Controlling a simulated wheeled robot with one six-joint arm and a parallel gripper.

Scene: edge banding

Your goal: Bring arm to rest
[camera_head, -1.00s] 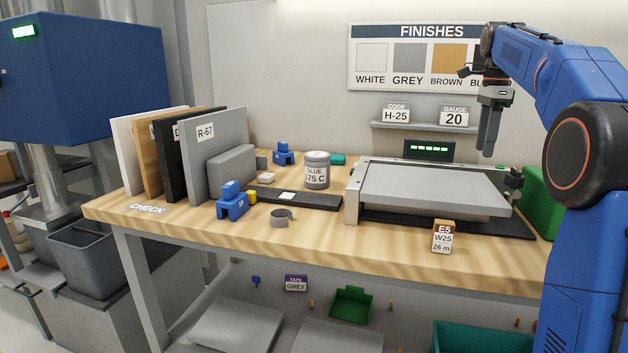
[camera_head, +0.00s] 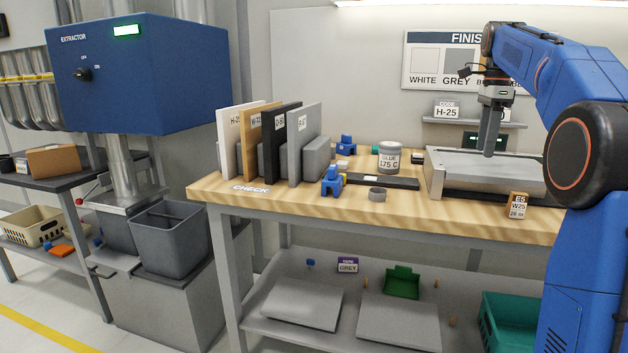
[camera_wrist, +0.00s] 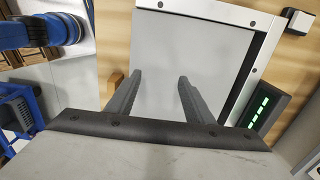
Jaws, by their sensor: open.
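My gripper (camera_head: 491,150) hangs pointing down from my blue arm at the right of the head view, above the bench machine. In the wrist view my gripper (camera_wrist: 155,85) shows two dark fingers standing apart with nothing between them. Below them lies the machine's flat grey panel (camera_wrist: 190,62) in a pale metal frame. In the head view that machine (camera_head: 480,167) sits at the right of the wooden bench (camera_head: 300,205), partly hidden by my arm. I cannot tell the exact height of the fingers above the panel.
Upright boards (camera_head: 303,145) stand at the bench's left, near a glue pot (camera_head: 389,158) and blue clamps (camera_head: 332,182). A blue extractor (camera_head: 150,75) and grey bin (camera_head: 170,238) stand left of the bench. Grey panels (camera_head: 303,303) and a green crate (camera_head: 508,320) are below. Floor shows at lower left.

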